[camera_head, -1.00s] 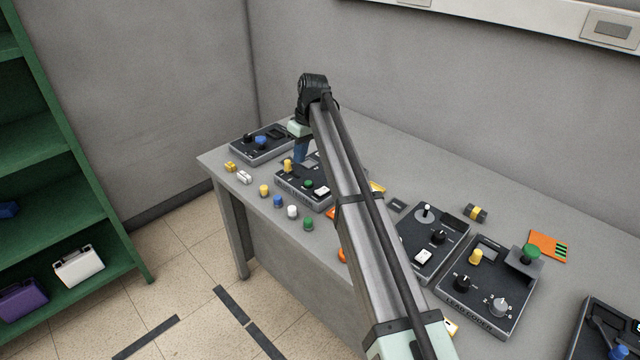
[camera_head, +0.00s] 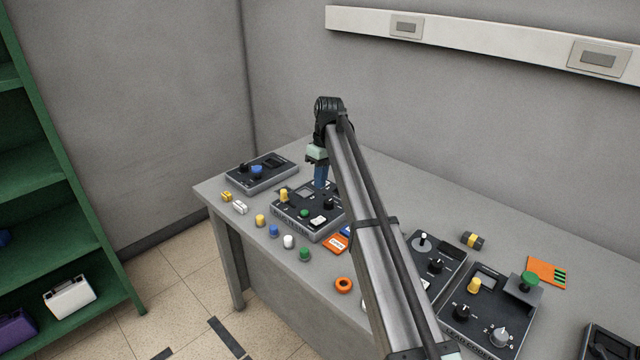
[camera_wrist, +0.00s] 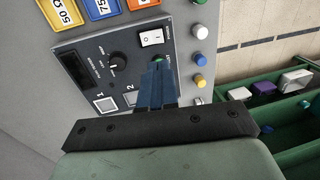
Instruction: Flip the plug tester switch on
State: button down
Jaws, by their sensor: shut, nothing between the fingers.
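A dark control panel, apparently the plug tester (camera_head: 290,224), lies on the table; I cannot read its label clearly. It bears a white rocker switch (camera_head: 317,221), a green button (camera_head: 304,213), a black knob and a yellow knob (camera_head: 284,195). In the wrist view the rocker switch (camera_wrist: 151,39) lies just beyond my fingertips, and the green button (camera_wrist: 158,60) is partly hidden by them. My gripper (camera_head: 320,186) points down over the panel with its blue fingers shut and empty. Its fingers (camera_wrist: 157,66) appear apart from the switch; their height above the panel is unclear.
Another panel with a blue knob (camera_head: 258,169) lies at the far left. Coloured pegs, including a blue one (camera_head: 273,230), line the front edge. Orange, blue and yellow cards (camera_wrist: 101,6) lie beside the panel. More panels (camera_head: 487,318) stand to the right. A green shelf (camera_head: 84,255) is at left.

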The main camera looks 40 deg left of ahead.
aim_at(316, 221)
jog(key=f, duration=0.4)
jog(key=s+f, duration=0.1)
jog(key=f, duration=0.6)
jog(key=shift+s+f, duration=0.35)
jog(key=shift+s, duration=0.05)
jog(key=shift+s+d+f+t, duration=0.1)
jog(key=shift+s+f+t, duration=0.15)
jog(key=shift+t, duration=0.25)
jog(key=shift+w, duration=0.2)
jog(key=shift+w+r, duration=0.1)
jog(key=shift+w, duration=0.05)
jog(key=shift+w+r, duration=0.15)
jog(key=shift+w, duration=0.45)
jog(key=shift+r, duration=0.1)
